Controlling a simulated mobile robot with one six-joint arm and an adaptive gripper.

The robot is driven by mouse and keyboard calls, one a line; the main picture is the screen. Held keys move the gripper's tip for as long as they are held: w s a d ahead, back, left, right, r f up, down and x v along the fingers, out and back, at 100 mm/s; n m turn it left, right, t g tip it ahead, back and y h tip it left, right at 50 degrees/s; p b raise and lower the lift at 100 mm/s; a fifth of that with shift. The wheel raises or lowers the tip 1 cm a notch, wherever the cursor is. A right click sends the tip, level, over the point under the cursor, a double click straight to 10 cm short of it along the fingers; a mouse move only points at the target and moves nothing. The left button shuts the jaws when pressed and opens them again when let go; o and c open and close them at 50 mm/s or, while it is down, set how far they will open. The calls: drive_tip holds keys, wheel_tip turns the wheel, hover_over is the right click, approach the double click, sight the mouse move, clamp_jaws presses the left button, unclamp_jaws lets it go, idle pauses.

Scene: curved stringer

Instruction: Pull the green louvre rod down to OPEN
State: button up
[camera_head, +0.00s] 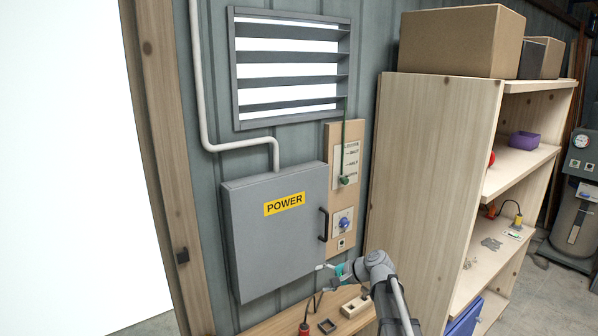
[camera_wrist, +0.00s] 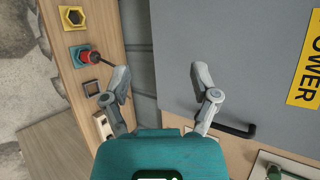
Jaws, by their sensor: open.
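The green louvre rod (camera_head: 345,135) hangs from the right side of the louvre (camera_head: 292,65) in the head view. Its green knob (camera_head: 344,180) is at the bottom of the marked plate (camera_head: 350,158), by the lowest label, which seems to read OPEN. The slats are apart and bright light shows between them. My gripper (camera_head: 322,278) is open and empty, low in front of the wooden board, well below the knob. In the wrist view my gripper (camera_wrist: 164,82) has its fingers wide apart. A green part, perhaps the knob (camera_wrist: 274,172), shows at the bottom right edge.
The grey POWER cabinet (camera_head: 275,235) stands left of the board, with a black handle (camera_head: 323,224). A blue knob (camera_head: 344,223) is below the plate. The bench (camera_head: 270,326) holds a red plug (camera_wrist: 88,57) and sockets. A wooden shelf (camera_head: 425,165) stands close on the right.

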drive_tip(key=s+d+f+n+g+h+b, duration=0.2)
drive_tip(key=s+d+f+n+h+b, duration=0.1)
drive_tip(key=s+f, duration=0.5)
drive_tip(key=s+d+f+n+g+h+b, duration=0.3)
drive_tip(key=s+f, duration=0.6)
drive_tip(key=s, duration=0.5)
drive_tip(key=d+n+h+b, duration=0.1)
drive_tip(key=d+n+h, duration=0.1)
drive_tip(key=d+h, duration=0.1)
drive_tip(key=shift+s+d+f+h+b, duration=0.2)
drive_tip(key=shift+d+h+b, duration=0.1)
drive_tip(key=shift+h, duration=0.5)
idle(1.4)
